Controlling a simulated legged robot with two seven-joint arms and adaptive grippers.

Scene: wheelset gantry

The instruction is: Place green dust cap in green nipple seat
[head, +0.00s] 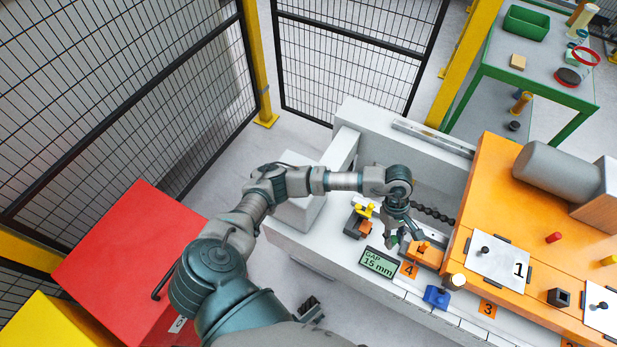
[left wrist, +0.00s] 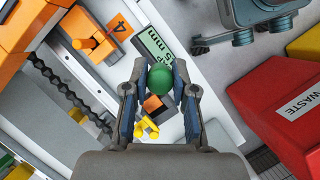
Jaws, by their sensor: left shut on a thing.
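My left gripper (head: 403,240) hangs over the white bench beside the number 4 tag, fingers pointing down. In the left wrist view, its fingers (left wrist: 160,68) are shut on a round green dust cap (left wrist: 160,80), one finger on each side. Only a small green patch of the cap (head: 393,238) shows in the head view, partly covered by the fingers. I cannot make out a green nipple seat in either view.
A gap display (head: 379,262) reading 15 mm and an orange block (head: 425,254) lie close to the gripper. A yellow part (head: 362,211) sits on a dark and orange block to the left. A blue block (head: 436,297) and the orange gantry (head: 490,210) are to the right.

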